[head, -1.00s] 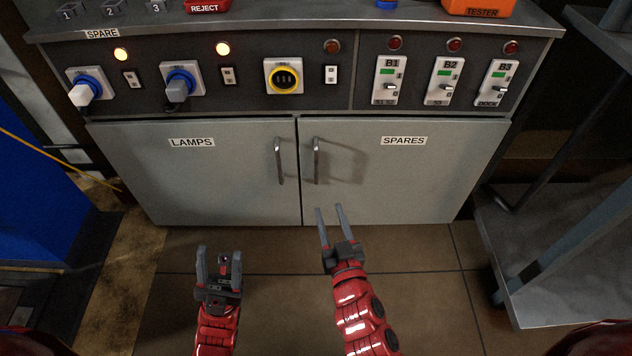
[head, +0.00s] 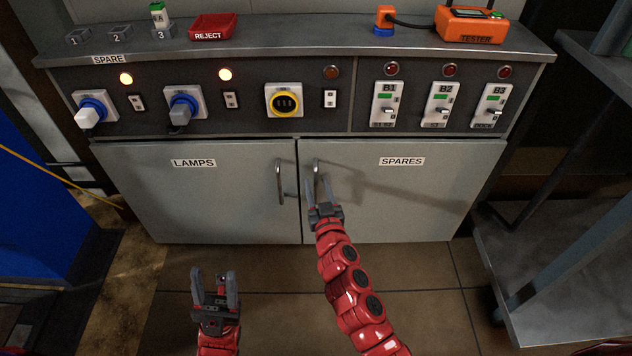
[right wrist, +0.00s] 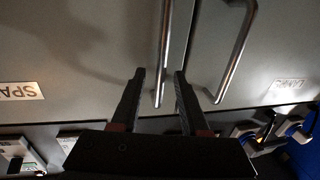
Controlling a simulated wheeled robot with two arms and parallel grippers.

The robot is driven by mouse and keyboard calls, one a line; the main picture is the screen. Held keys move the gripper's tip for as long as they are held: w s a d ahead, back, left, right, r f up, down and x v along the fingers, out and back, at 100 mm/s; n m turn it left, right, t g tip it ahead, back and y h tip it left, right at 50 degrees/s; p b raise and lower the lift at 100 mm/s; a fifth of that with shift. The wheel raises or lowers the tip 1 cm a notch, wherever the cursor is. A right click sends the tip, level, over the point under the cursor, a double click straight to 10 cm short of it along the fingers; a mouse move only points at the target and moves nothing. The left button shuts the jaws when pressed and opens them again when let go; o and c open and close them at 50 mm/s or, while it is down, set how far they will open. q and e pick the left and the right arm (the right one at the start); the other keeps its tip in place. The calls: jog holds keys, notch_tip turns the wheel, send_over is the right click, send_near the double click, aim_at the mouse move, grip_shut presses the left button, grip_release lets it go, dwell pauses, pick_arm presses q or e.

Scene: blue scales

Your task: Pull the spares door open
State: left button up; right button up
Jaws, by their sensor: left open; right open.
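The spares door (head: 420,205) is the right grey cabinet door in the head view and stands closed. Its vertical bar handle (head: 316,166) is near its left edge. My right gripper (head: 320,188) is open at this handle. In the right wrist view the picture is upside down, and the spares handle (right wrist: 165,45) lies between the spread fingertips of the right gripper (right wrist: 160,73); contact cannot be told. The lower part of the handle is partly hidden in the head view. My left gripper (head: 215,273) is open and empty, low in front of the lamps door.
The lamps door (head: 200,205) with its own handle (head: 280,181) is closed on the left. Above are sockets, lamps and breaker switches. A grey metal cart (head: 570,290) stands at the right. The tiled floor in front of the cabinet is clear.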

jog(key=shift+w+a+f, duration=0.1)
jog(key=shift+w+a, duration=0.1)
jog(key=shift+w, duration=0.55)
jog(key=shift+c, duration=0.3)
grip_shut()
dwell(0.7)
